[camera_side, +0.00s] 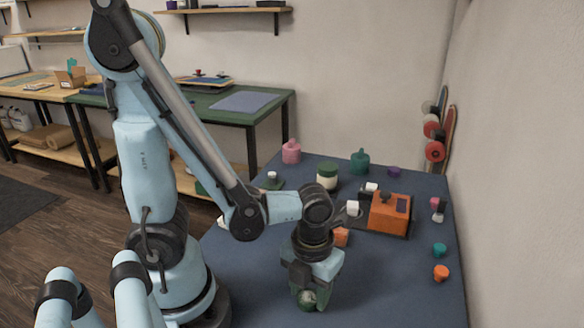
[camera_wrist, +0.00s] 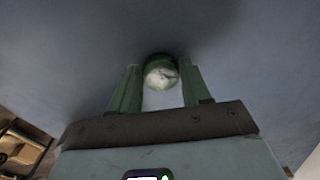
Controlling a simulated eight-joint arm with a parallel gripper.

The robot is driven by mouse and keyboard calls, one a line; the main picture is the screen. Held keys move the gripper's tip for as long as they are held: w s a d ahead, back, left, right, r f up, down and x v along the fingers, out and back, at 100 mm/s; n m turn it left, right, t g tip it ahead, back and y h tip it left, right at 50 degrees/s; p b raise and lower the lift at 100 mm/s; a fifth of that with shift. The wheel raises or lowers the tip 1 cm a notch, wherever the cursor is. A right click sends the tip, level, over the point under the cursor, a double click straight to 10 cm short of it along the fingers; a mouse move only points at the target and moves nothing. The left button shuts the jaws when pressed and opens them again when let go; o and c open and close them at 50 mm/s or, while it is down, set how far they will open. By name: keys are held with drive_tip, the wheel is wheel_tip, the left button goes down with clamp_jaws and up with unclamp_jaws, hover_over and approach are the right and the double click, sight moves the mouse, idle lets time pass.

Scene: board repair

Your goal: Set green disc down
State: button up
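The green disc (camera_side: 306,300) is a small round green piece with a pale, whitish face. In the side view it is at the lower end of my gripper (camera_side: 308,292), low over the front part of the blue table. In the wrist view the green disc (camera_wrist: 161,72) sits between the tips of the two green fingers of my gripper (camera_wrist: 160,75), with a finger close against each side. My gripper appears shut on it. I cannot tell whether its underside touches the table.
The blue table top (camera_side: 390,285) is clear to the right of my gripper. Behind stand an orange machine (camera_side: 389,213), an orange block (camera_side: 341,236), a green-and-white jar (camera_side: 327,177), and pink (camera_side: 291,151) and teal (camera_side: 359,161) bottles. Small teal (camera_side: 439,250) and orange (camera_side: 441,273) pieces lie near the right edge.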

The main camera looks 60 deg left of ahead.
drive_tip(key=c, duration=0.7)
drive_tip(key=shift+o, duration=0.2)
drive_tip(key=shift+r, duration=0.2)
